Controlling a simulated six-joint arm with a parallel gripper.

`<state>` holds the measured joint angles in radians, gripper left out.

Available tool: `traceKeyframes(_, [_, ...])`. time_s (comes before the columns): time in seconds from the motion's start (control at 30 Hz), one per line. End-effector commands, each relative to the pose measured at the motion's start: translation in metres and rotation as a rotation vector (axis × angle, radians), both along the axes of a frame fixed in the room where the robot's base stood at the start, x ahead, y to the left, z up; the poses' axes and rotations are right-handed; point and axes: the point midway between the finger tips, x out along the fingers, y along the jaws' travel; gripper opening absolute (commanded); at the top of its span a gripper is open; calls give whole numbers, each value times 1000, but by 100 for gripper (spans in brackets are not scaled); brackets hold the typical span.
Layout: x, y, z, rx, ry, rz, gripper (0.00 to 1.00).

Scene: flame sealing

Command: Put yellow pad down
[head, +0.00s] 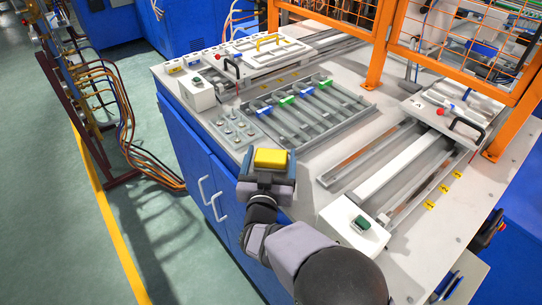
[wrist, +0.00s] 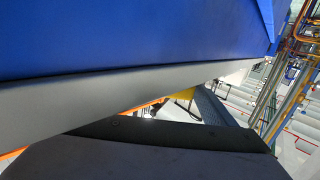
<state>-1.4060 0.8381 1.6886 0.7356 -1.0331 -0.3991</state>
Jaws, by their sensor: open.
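The yellow pad (head: 271,158) shows in the head view at the end of my gripper (head: 266,173), by the front edge of the workbench. My gripper is open. The pad looks to be at the fingers, but I cannot tell whether it touches them or rests on something. In the wrist view a small yellow patch (wrist: 184,94) shows beyond a dark part; it may be the pad. The pad's underside is hidden.
The workbench (head: 312,204) has a grey tray (head: 345,108) with several tubes with blue and green ends. A small plate with knobs (head: 237,128) lies left of it. A control box with a green button (head: 354,224) stands front right. Orange fencing (head: 381,45) closes the back.

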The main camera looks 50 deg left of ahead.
Motion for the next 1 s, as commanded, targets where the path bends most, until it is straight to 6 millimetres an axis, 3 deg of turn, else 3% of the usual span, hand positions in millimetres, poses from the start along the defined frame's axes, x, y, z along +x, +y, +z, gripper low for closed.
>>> traceKeyframes(0.47, [-1,-1,4,0,0,1,86])
traceKeyframes(0.67, [-17,-15,4,-1,-1,3,86])
traceKeyframes(1.0, [-59,-57,6,0,0,4,86])
